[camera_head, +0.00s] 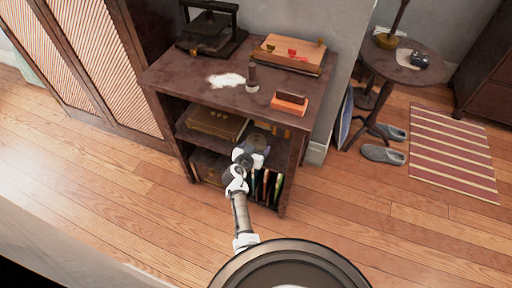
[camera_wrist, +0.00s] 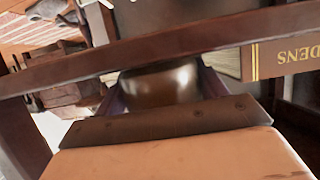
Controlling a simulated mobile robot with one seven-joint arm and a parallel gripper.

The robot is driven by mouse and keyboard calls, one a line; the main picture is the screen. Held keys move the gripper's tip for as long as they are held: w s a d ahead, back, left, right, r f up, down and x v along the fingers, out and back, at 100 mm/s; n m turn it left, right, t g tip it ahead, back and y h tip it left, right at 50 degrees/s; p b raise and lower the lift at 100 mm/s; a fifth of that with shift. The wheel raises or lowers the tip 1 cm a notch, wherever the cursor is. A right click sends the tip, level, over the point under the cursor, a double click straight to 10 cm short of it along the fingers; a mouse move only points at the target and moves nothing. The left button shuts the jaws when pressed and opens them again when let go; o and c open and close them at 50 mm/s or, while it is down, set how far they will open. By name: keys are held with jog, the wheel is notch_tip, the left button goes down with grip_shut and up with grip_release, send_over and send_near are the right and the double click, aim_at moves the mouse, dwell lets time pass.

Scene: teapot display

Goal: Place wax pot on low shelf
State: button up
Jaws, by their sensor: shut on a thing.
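My gripper (camera_head: 247,157) is at the open front of the dark wooden shelf unit (camera_head: 165,82), in front of its lower compartments. In the wrist view a shiny brown metal body, apparently the wax pot (camera_wrist: 162,84), sits between dark fingers. The gripper is shut on it. A dark shelf edge (camera_wrist: 75,72) crosses the wrist view just beyond the pot. The pot's base and its contact with any shelf are hidden. In the head view my gripper hides most of the pot. The low shelf holds upright books (camera_head: 268,187) right of centre.
A box (camera_head: 214,122) lies on the middle shelf. A book spine (camera_wrist: 288,52) is close to the pot in the wrist view. The unit's top holds a black press (camera_head: 212,27), a wooden case (camera_head: 290,54) and an orange block (camera_head: 289,104). The floor in front is clear.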

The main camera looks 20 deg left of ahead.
dwell(0.3)
jog(key=o, duration=1.3)
jog(key=shift+r, duration=0.15)
jog(key=v, duration=1.2)
